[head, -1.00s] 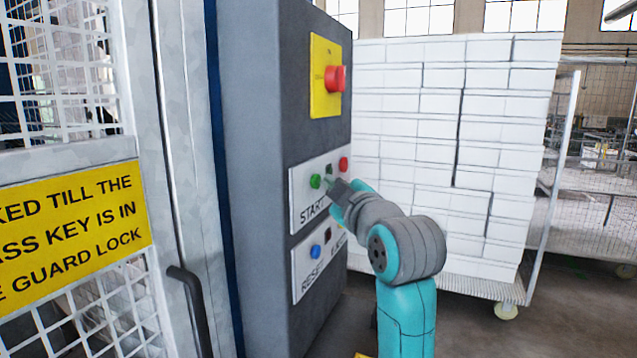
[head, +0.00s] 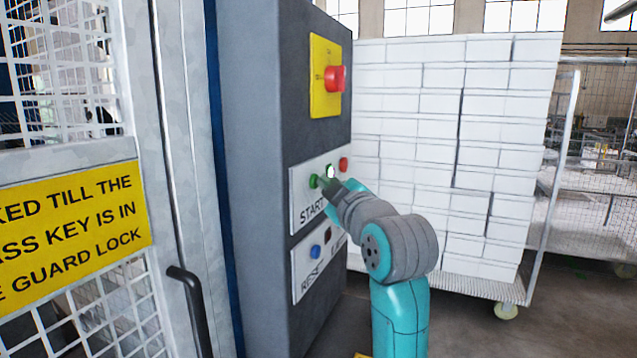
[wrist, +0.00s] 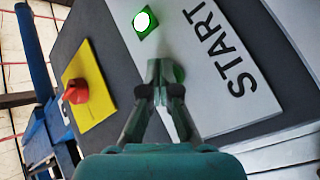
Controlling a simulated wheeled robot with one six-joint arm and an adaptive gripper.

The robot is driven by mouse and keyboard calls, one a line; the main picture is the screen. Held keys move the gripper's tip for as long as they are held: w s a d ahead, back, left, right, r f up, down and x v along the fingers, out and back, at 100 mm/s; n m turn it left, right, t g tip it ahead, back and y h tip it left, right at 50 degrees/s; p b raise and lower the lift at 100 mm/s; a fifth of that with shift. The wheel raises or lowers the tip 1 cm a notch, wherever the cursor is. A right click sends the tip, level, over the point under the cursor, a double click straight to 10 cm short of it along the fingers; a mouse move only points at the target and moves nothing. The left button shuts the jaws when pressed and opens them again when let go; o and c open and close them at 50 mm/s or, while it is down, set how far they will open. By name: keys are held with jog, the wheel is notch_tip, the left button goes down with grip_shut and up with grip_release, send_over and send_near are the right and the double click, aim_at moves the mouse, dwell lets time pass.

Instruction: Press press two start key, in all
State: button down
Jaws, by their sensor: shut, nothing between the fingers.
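The green start key (head: 314,181) sits at the left of the white START plate (head: 298,212) on the grey control cabinet. My gripper (head: 322,182) is shut with nothing between its fingers, and its tips are at the start key. In the wrist view the fingertips (wrist: 166,88) cover most of the green key (wrist: 179,73), so I cannot see how deep it is pressed. A lamp (head: 331,171) to the right of the key glows white; it also shows lit with a green rim in the wrist view (wrist: 145,21).
A red button (head: 343,164) is on the same plate. Below is a blue RESET button (head: 315,251). A mesh guard door (head: 75,165) stands left. A cart of white blocks (head: 430,140) stands behind right.

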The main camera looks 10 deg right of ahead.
jog(key=shift+d, duration=0.1)
jog(key=shift+s+d, duration=0.5)
jog(key=shift+d, duration=0.05)
jog(key=s+d, duration=0.1)
jog(key=d, duration=0.1)
jog(key=s+d, duration=0.2)
dwell(0.7)
dwell(0.4)
